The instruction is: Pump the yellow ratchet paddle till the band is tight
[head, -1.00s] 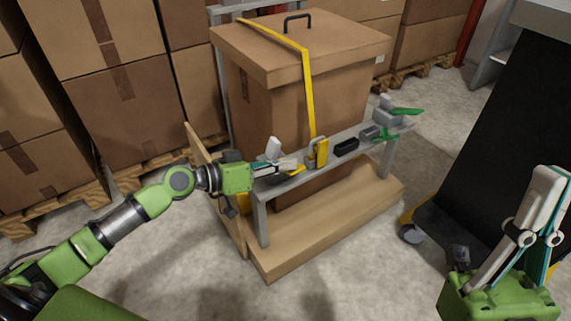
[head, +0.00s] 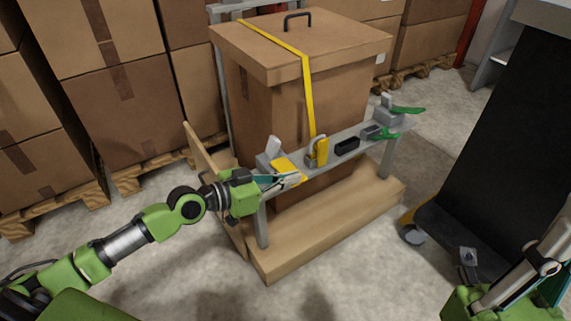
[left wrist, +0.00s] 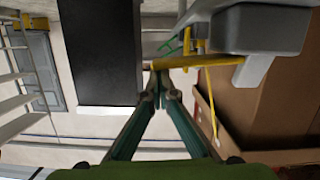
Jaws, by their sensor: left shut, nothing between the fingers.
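A yellow paddle (head: 284,166) sits at the grey block on the near left end of the narrow bench. In the left wrist view a yellow bar (left wrist: 198,62), which looks like this paddle, lies just beyond the fingertips. My left gripper (head: 296,180) is shut and empty, its tips at the near side of the paddle; whether they touch is unclear. The yellow band (head: 306,85) crosses the carton lid and runs down its front to a yellow fitting (head: 321,151) on the bench. My right gripper (head: 548,250) is cut off at the lower right, so its opening is unclear.
The bench (head: 262,222) also carries a black block (head: 346,146) and green-levered fittings (head: 404,110) farther right. The large carton (head: 345,92) stands behind it. A dark cart (head: 490,130) stands right; stacked cartons (head: 110,90) fill the back left.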

